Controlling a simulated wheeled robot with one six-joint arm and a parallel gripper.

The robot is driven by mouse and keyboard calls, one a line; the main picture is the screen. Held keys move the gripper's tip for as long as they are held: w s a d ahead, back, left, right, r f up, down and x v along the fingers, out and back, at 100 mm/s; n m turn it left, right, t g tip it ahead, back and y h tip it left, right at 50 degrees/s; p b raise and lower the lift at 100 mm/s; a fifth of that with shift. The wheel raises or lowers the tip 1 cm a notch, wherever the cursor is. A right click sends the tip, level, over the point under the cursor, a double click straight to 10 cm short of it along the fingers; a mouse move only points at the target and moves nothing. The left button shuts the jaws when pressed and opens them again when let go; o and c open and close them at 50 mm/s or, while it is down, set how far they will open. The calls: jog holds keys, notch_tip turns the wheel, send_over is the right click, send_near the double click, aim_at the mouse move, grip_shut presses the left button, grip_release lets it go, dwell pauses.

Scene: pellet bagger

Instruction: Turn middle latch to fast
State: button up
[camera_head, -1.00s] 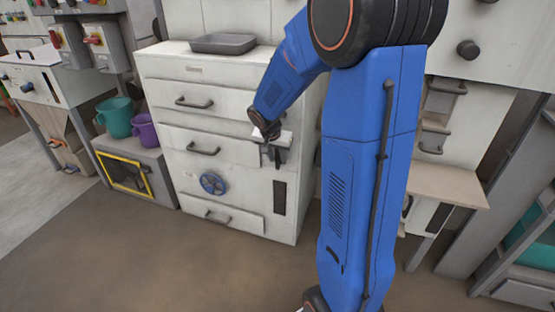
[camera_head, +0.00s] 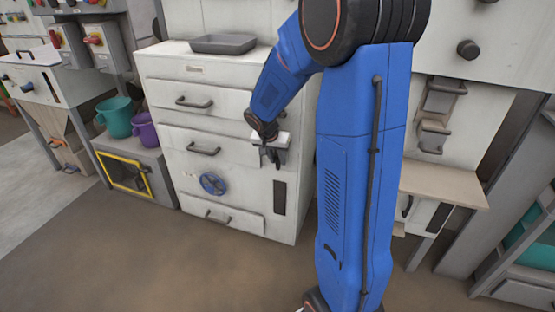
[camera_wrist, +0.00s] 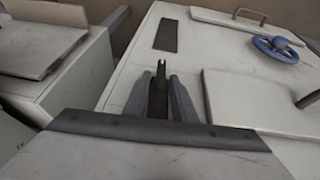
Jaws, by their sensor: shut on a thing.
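My gripper (camera_head: 275,158) points down at the front of the white drawer cabinet (camera_head: 236,190), right of the middle drawer. In the wrist view, where the cabinet appears upside down, the two grey fingers (camera_wrist: 160,98) are closed around a narrow dark piece (camera_wrist: 160,75). This piece seems to be the latch, but its base and most of its body are hidden by the fingers and the gripper housing. I cannot read any marking or tell its setting.
A blue handwheel (camera_head: 213,184) sits left of and below my gripper, and a dark slot (camera_head: 279,197) is just below it. Drawer handles (camera_head: 204,151) stick out from the front. A grey tray (camera_head: 223,44) lies on top. The floor in front is clear.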

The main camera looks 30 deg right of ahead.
jog(key=shift+w+a+f+n+g+h, duration=0.35)
jog(key=shift+n+g+h, duration=0.35)
jog(key=shift+g+h, duration=1.2)
jog(key=shift+w+a+f+n+g+h, duration=0.25)
jog(key=shift+f+n+g+h, duration=0.4)
jog(key=shift+g+h, duration=1.25)
jog(key=shift+w+a+f+n+g+h, duration=0.2)
jog(key=shift+w+f+n+g+h, duration=0.4)
jog(key=shift+g+h, duration=1.25)
jog(key=shift+s+r+n+h, duration=0.2)
jog(key=shift+r+n+h, duration=0.05)
jog(key=o, duration=0.7)
jog(key=shift+a, duration=0.1)
